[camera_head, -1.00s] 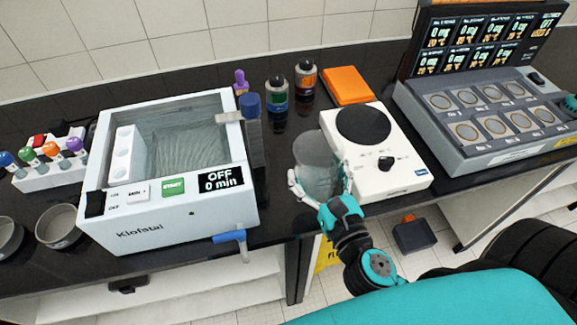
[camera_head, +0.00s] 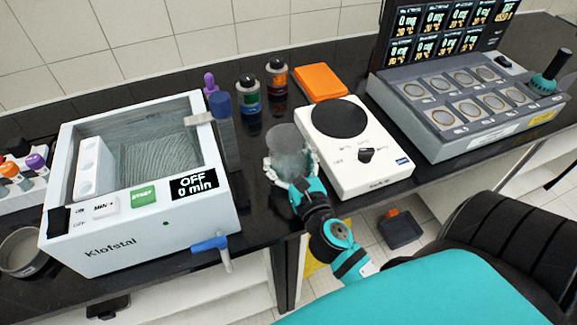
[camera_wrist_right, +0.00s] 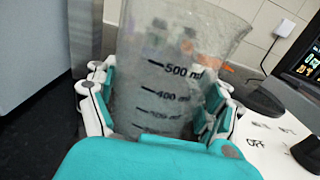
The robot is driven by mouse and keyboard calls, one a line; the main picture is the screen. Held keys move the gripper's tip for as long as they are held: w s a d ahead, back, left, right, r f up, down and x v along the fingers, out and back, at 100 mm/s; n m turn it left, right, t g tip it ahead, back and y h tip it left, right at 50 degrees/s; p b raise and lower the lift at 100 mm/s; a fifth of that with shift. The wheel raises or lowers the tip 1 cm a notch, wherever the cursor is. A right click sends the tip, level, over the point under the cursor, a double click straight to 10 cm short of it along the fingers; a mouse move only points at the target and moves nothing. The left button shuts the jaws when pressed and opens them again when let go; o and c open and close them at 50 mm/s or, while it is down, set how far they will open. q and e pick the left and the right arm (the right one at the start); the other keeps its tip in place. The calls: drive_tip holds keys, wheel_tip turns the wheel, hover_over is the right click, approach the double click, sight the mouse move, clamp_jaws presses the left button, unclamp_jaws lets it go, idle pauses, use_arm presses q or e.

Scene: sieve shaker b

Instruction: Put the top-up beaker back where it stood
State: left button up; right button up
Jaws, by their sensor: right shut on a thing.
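The top-up beaker (camera_head: 288,142) is clear and upright, between the water bath and the white hot plate in the head view. My right gripper (camera_head: 291,168) is shut around it from the front. In the right wrist view the beaker (camera_wrist_right: 165,80) fills the middle, with marks up to 500 ml, and the fingers of the gripper (camera_wrist_right: 158,100) lie on both its sides. The gripper hides its lower part, so I cannot tell whether its base touches the counter. My left gripper is not in view.
The white water bath (camera_head: 150,225), its blue-handled tap (camera_head: 211,243) sticking out in front, stands left. The hot plate (camera_head: 385,178) is close on the right. Two dark bottles (camera_head: 248,95) (camera_head: 276,78) and an orange box (camera_head: 320,82) stand behind. The black counter (camera_head: 262,225) is bare near the front edge.

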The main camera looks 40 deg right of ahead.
drive_tip(key=shift+f, duration=0.7)
drive_tip(key=shift+f+b, duration=0.2)
drive_tip(key=shift+b, duration=0.1)
drive_tip(key=o, duration=1.6)
drive_tip(key=shift+r, duration=0.25)
drive_tip(key=b+v, duration=0.1)
drive_tip(key=v, duration=0.2)
drive_tip(key=b+v, duration=0.2)
drive_tip(key=v, duration=0.2)
drive_tip(key=b+v, duration=0.2)
drive_tip(key=v, duration=0.1)
drive_tip(key=shift+s+a+f, duration=0.1)
drive_tip(key=shift+s+f, duration=0.1)
drive_tip(key=shift+f, duration=0.2)
drive_tip(key=shift+s+a+r+b, duration=0.15)
drive_tip(key=shift+s+r+b, duration=0.05)
drive_tip(key=shift+s+b, duration=0.4)
drive_tip(key=shift+s+r, duration=0.15)
